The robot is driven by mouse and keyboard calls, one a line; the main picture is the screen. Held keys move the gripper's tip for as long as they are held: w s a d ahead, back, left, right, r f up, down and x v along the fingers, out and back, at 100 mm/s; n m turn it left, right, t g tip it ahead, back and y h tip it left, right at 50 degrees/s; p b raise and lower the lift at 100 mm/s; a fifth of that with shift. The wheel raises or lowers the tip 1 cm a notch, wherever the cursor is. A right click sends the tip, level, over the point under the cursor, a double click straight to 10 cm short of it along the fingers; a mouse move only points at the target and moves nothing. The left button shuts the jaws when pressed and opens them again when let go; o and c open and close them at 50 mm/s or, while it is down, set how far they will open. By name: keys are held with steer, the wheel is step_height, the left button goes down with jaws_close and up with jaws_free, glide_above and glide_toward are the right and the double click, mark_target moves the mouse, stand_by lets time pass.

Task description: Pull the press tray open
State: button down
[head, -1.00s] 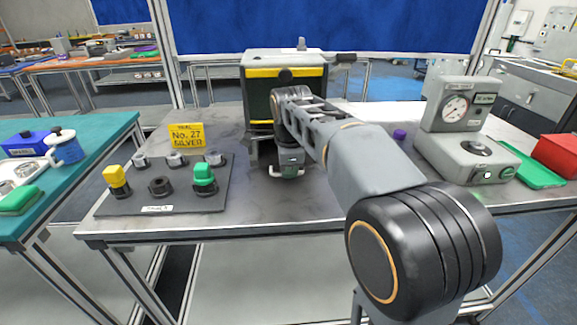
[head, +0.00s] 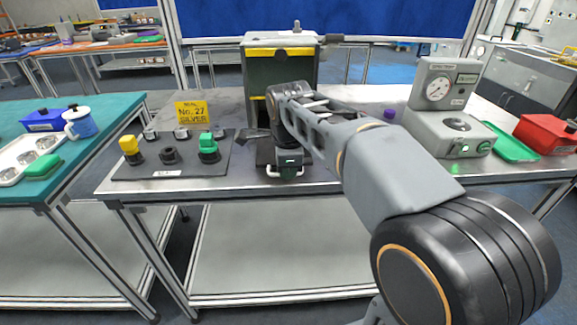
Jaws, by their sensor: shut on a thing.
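The press (head: 281,72) is a dark green box with a grey top and yellow bands, standing at the back of the grey table. A dark tray (head: 266,152) sticks out in front of its base, toward the table's front edge. My gripper (head: 286,174) points down at the tray's front, shut on a pale handle there. My arm hides much of the press front and the tray, and the fingertips show only in part.
A dark board (head: 185,172) with several knobs and a yellow sign (head: 192,112) stand to the left. A grey gauge device (head: 440,118), a small purple piece (head: 389,114), a green tray (head: 512,146) and a red box (head: 548,133) are to the right.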

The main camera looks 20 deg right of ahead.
steer(key=c, duration=1.2)
jaws_free()
steer(key=r+p, duration=0.1)
steer(key=r, duration=0.3)
steer(key=s+r+p, duration=0.1)
steer(key=r, duration=0.4)
steer(key=s+r+p, duration=0.1)
steer(key=r, duration=0.3)
steer(key=shift+s+a+r+p, duration=0.2)
steer(key=shift+r+p, duration=0.15)
